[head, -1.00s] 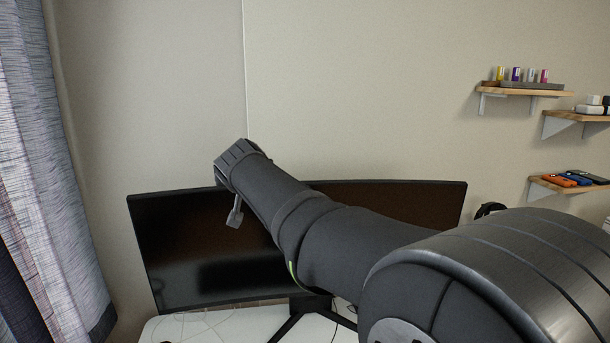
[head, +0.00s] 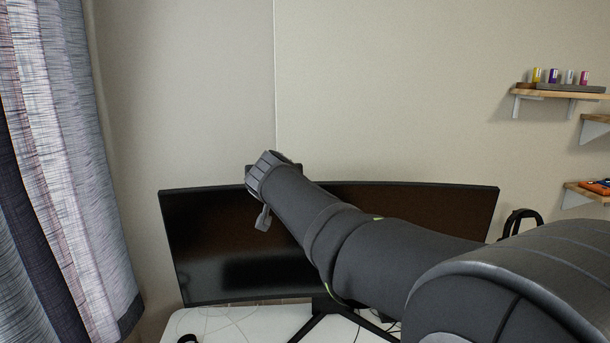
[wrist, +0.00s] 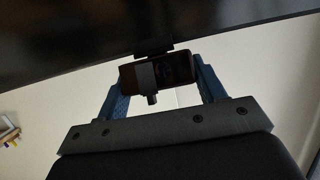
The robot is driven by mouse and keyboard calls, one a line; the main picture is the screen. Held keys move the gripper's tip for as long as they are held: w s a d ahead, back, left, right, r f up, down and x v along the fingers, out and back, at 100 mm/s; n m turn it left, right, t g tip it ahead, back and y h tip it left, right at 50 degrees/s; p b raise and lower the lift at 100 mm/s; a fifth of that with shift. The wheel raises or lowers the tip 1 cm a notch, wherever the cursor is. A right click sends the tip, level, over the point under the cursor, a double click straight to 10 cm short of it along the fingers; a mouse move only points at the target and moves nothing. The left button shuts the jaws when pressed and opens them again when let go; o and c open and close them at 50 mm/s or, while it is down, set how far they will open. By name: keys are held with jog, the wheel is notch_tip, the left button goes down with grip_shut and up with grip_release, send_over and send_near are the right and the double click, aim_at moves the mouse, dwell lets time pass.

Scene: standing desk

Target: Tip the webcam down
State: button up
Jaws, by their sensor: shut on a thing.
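The webcam (wrist: 181,69) is a small dark bar at the edge of the monitor, near the middle of the wrist view. My gripper (wrist: 160,76) has its two blue fingers on either end of the webcam and is shut on it. A small stub hangs from the webcam's middle. The wide black monitor (head: 220,245) stands on the desk in the head view; its edge crosses the top of the wrist view. In the head view my arm reaches in from the right to the monitor's top edge, and my wrist hides most of the webcam and fingers.
The white desk (head: 240,325) shows below the monitor with thin cables on it. A grey curtain (head: 65,150) hangs at the left. Wall shelves (head: 555,94) with small items are at the far right. The wall above the monitor is bare.

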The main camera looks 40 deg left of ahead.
dwell(0.3)
jog(key=o, duration=1)
jog(key=shift+s, duration=0.1)
jog(key=v, duration=1.7)
jog(key=shift+d+r, duration=0.1)
jog(key=shift+d, duration=0.05)
jog(key=x, duration=1.7)
